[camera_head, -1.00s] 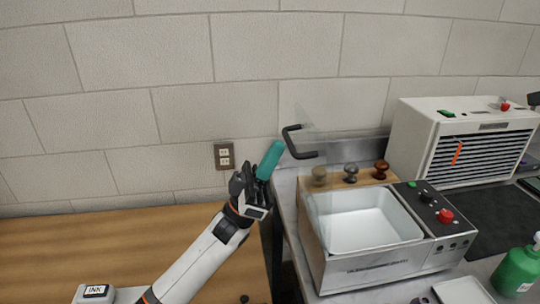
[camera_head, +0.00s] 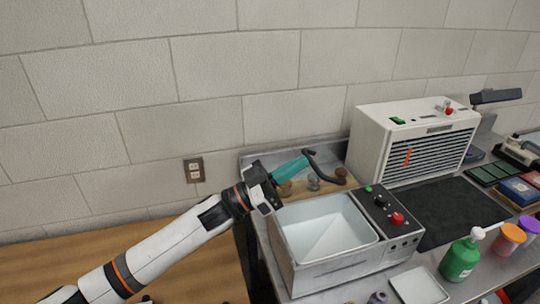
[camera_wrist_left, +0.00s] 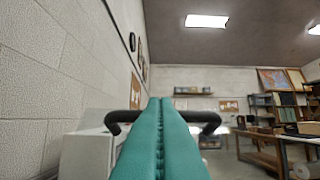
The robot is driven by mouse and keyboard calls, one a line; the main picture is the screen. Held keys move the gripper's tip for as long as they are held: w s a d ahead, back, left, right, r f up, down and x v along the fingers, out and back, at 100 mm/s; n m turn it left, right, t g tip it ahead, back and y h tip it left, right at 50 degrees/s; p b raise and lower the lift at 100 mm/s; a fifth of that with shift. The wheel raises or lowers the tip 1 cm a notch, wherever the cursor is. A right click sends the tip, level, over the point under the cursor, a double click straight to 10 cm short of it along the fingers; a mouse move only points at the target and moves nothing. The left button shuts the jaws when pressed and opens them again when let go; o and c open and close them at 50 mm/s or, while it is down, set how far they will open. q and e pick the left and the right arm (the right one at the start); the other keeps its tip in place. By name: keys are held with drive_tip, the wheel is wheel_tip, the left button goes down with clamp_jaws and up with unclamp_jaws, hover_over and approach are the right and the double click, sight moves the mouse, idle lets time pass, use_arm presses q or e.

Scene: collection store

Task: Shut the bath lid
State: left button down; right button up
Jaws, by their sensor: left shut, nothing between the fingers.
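The bath (camera_head: 292,247) is a steel box with a white basin and a control panel on its right side. Its lid is clear and its pane is hard to make out, so I cannot tell its exact tilt. The lid's black bar handle (camera_head: 322,168) is raised above the back of the basin. My left gripper (camera_head: 303,161) has teal fingers, closed together and empty, with their tips at the handle. In the left wrist view the handle (camera_wrist_left: 207,117) shows on both sides of the shut fingers (camera_wrist_left: 160,130); contact is unclear. My right gripper is out of view.
Brown and grey knobs (camera_head: 313,182) stand behind the basin. A white vented machine (camera_head: 385,140) is at the back right, beside a black mat (camera_head: 445,212). A green bottle (camera_head: 460,260) and a white tray (camera_head: 418,287) are in front. The wooden table (camera_head: 60,262) at left looks mostly clear.

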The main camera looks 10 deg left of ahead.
sight(315, 176)
use_arm(q)
drive_tip(key=w+d+f+g+y, duration=0.1)
drive_tip(key=w+d+f+y, duration=0.1)
drive_tip(key=d+f, duration=0.4)
drive_tip(key=w+d+f+g+y, duration=0.1)
drive_tip(key=w+d+f+y, duration=0.1)
drive_tip(key=w+d+f, duration=0.2)
drive_tip(key=shift+d+f+y, duration=0.3)
drive_tip(key=shift+d+f, duration=0.95)
drive_tip(key=shift+d, duration=0.95)
drive_tip(key=shift+p, duration=0.3)
drive_tip(key=s+a+r, duration=0.1)
drive_tip(key=a+r, duration=0.1)
drive_tip(key=r, duration=0.1)
drive_tip(key=s+a+r+p, duration=0.1)
drive_tip(key=a+r, duration=0.2)
drive_tip(key=s+a+r+p, duration=0.1)
drive_tip(key=a+r, duration=0.1)
drive_tip(key=shift+a+r, duration=0.4)
drive_tip(key=shift+s+a+r, duration=0.2)
drive_tip(key=shift+a+r, duration=0.1)
drive_tip(key=shift+a, duration=0.05)
